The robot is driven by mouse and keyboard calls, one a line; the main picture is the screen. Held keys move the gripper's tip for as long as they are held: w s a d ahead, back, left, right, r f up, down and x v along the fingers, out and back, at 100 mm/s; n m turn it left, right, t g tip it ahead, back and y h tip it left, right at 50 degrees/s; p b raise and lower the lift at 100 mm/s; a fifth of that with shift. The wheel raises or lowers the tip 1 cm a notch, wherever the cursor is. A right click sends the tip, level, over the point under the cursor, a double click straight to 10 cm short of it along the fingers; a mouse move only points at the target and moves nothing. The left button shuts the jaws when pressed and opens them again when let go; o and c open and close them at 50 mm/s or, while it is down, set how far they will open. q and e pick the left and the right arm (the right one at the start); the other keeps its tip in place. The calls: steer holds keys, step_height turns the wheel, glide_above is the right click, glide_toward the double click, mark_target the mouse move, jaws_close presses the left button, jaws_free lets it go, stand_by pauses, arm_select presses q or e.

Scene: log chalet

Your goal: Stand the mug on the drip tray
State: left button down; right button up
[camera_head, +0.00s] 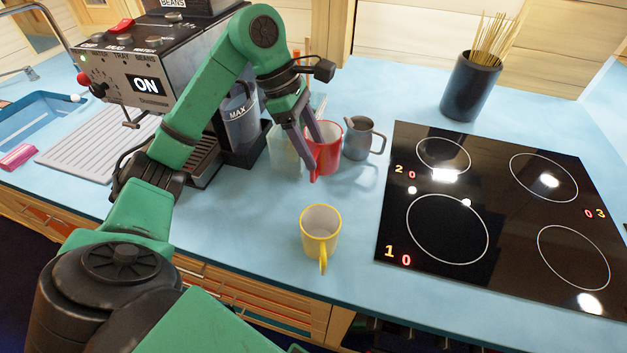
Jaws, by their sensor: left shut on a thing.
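A red mug (328,155) is at the middle of the counter, its handle pointing to the front. My left gripper (310,148) comes down from above and is shut on the red mug. I cannot tell whether the mug's base touches the counter. A yellow mug (321,226) stands upright nearer the front edge, apart from the gripper. The dark drip tray (205,160) is at the foot of the coffee machine (150,86), left of the red mug, and my left arm hides part of it. My right gripper is not in view.
A clear container (286,152) stands just left of the red mug, and a metal pitcher (362,139) just right. A water tank (241,120) stands beside the drip tray. The black hob (490,215) fills the right. A dark pot of sticks (468,90) stands behind it.

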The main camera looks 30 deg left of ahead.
mark_target(314, 176)
arm_select(q)
steer(key=f, duration=0.3)
steer(key=f+p, duration=0.1)
steer(key=f, duration=0.4)
steer(key=shift+w+f, duration=0.4)
steer(key=shift+f, duration=0.2)
steer(key=shift+w+f, duration=0.1)
steer(key=shift+f, duration=0.1)
steer(key=shift+c, duration=0.6)
jaws_free()
steer(key=shift+r, duration=0.1)
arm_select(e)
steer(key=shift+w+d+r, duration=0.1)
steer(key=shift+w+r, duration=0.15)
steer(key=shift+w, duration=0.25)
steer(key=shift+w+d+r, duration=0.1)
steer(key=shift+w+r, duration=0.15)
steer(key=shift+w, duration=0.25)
arm_select(q)
steer(key=shift+r, duration=0.1)
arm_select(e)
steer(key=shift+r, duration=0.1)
